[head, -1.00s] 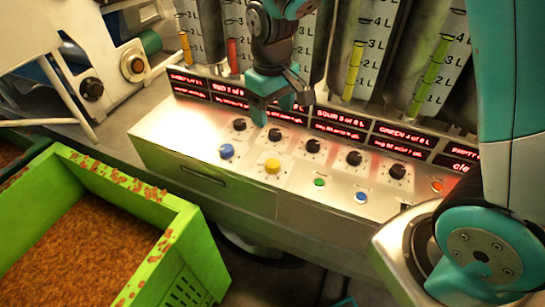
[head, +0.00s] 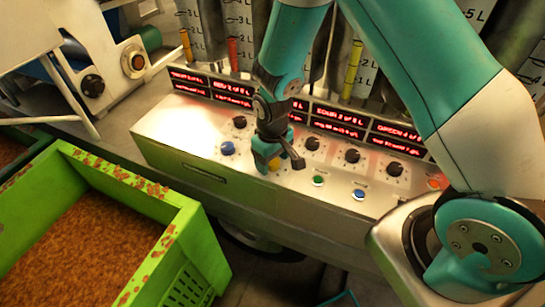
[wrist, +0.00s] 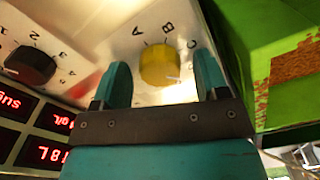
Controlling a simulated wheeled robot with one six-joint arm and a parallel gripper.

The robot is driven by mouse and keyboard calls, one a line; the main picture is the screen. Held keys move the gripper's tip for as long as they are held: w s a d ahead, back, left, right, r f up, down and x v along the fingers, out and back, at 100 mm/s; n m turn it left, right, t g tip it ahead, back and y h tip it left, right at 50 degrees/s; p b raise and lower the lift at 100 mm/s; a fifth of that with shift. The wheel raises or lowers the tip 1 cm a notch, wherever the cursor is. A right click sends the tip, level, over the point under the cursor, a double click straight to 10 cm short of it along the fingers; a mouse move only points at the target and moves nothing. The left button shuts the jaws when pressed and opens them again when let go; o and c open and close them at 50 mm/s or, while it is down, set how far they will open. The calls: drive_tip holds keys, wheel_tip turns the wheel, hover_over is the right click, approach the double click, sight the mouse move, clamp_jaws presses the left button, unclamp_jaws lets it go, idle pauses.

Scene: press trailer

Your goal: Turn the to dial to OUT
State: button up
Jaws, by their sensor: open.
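A yellow dial (wrist: 159,63) with the letters A, B and C around it shows in the wrist view. A pale mark is on its lower right edge. I see no word OUT; my gripper hides part of the plate around the dial. My gripper (wrist: 161,70) is open, with one finger on each side of the yellow dial; I cannot tell whether they touch it. In the head view my gripper (head: 276,161) is low over the panel and mostly covers the yellow dial (head: 273,165). A blue dial (head: 227,149) is to its left.
The sloped metal panel (head: 180,130) carries several black knobs, one being a black knob (wrist: 30,65) with numbers. Red displays and tubes stand behind. A green crate (head: 190,225) is at the front left.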

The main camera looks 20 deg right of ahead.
drive_tip(key=c, duration=0.9)
drive_tip(key=shift+m, duration=0.4)
drive_tip(key=m, duration=0.3)
drive_tip(key=shift+m+b, duration=0.4)
drive_tip(key=shift+m, duration=2.2)
drive_tip(key=o, duration=0.9)
